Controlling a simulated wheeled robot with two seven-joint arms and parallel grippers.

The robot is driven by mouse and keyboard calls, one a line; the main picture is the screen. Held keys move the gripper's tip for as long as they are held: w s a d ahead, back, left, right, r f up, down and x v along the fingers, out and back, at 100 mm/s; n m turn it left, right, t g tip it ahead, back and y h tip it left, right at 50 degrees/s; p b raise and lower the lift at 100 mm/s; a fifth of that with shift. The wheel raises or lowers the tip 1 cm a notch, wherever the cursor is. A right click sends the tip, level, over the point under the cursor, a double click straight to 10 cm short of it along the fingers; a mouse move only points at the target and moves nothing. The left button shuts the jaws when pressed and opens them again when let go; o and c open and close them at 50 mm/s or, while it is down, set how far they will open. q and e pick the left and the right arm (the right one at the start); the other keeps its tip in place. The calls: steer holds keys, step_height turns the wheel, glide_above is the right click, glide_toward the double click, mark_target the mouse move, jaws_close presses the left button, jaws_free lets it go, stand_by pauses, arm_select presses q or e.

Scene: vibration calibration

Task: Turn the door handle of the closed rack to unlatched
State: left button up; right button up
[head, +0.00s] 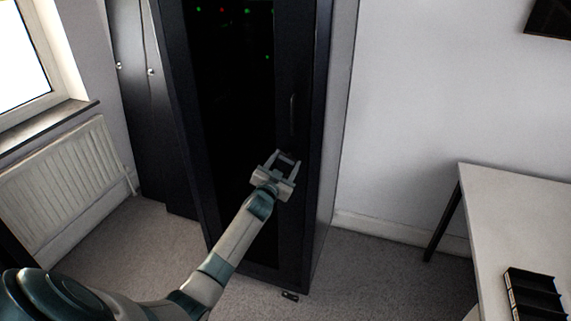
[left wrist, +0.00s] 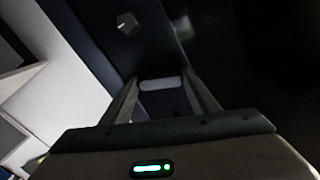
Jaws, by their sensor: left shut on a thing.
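The closed rack (head: 235,120) is a tall black cabinet with a dark glass door. Small green and red lights show inside it near the top. My left gripper (head: 284,158) is at the door's right-hand frame. In the left wrist view, the two fingers (left wrist: 157,88) are shut on a pale, short bar, the door handle (left wrist: 157,84), which lies across between their tips. In the head view the gripper mostly hides this handle. A thin upright bar (head: 292,115) shows on the door frame just above the gripper. My right gripper is not in view.
A round grey knob (left wrist: 127,23) sits on the dark frame beyond the fingers. A white desk (head: 515,205) with a black tray (head: 535,295) stands at the right. A radiator (head: 70,170) is at the left. A small dark object (head: 290,296) lies on the floor before the rack.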

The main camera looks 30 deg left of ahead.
arm_select(q)
steer(key=m, duration=0.3)
steer(key=shift+m+b, duration=0.35)
steer(key=shift+m, duration=0.05)
steer(key=m, duration=0.3)
steer(key=shift+m, duration=0.3)
steer(key=m+b, duration=0.1)
steer(key=m, duration=0.5)
steer(key=shift+m, duration=0.4)
steer(key=o, duration=1)
steer(key=shift+o, duration=0.2)
steer(key=b+v, duration=0.3)
steer(key=v, duration=1.4)
steer(key=shift+s, duration=0.2)
steer(key=shift+f, duration=0.15)
